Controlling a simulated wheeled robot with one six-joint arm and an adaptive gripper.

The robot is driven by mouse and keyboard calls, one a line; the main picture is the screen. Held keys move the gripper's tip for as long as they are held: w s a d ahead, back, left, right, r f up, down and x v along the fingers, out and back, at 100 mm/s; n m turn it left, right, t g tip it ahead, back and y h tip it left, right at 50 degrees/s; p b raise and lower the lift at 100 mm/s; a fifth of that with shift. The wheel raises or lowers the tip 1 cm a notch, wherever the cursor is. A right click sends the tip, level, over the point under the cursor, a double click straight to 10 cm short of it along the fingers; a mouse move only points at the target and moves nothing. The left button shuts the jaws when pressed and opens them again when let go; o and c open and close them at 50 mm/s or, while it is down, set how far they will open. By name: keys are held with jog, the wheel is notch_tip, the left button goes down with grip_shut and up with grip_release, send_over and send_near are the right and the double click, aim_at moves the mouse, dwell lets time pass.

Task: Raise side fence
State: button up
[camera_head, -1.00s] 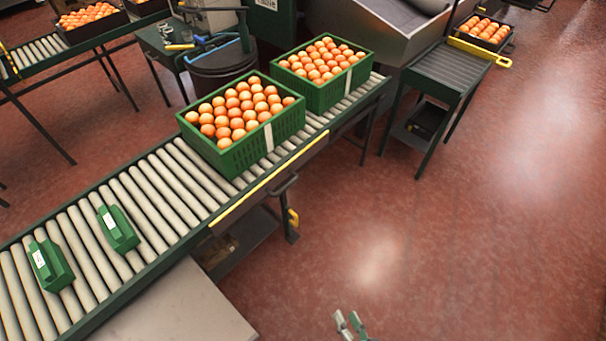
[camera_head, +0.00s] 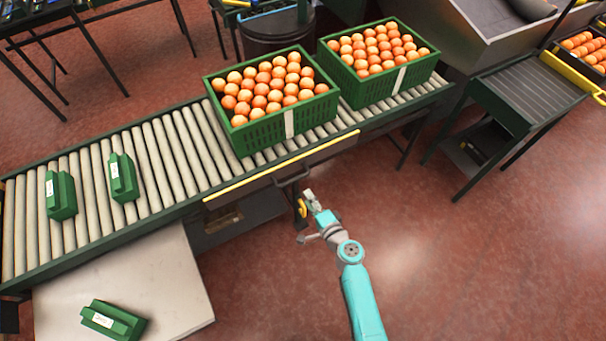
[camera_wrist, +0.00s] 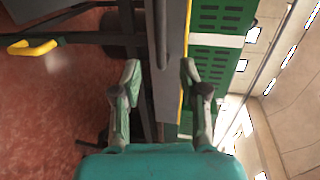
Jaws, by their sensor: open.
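The side fence (camera_head: 265,187) is a dark panel with a yellow edge along the front of the roller conveyor. It sits low, below the green crates standing on the rollers. A dark handle (camera_head: 292,179) sticks out from its front. My gripper (camera_head: 306,218) is open and empty, just in front of the handle and below it in the picture. In the wrist view my gripper (camera_wrist: 160,70) has its fingers spread, with the dark handle (camera_wrist: 158,30) and the grey fence panel (camera_wrist: 172,75) showing between them. I cannot tell whether anything touches.
Two green crates of oranges, a left one (camera_head: 262,133) and a right one (camera_head: 392,82), stand on the conveyor (camera_head: 155,160). Green boxes lie on the rollers and on a pale table (camera_head: 180,285). A side stand (camera_head: 525,88) is at right. The floor at lower right is clear.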

aim_at(295, 178)
jog(key=x, duration=1)
jog(key=shift+w+a+f, duration=0.1)
jog(key=shift+w+a, duration=0.05)
jog(key=shift+w, duration=0.25)
jog(key=shift+c, duration=0.2)
grip_shut()
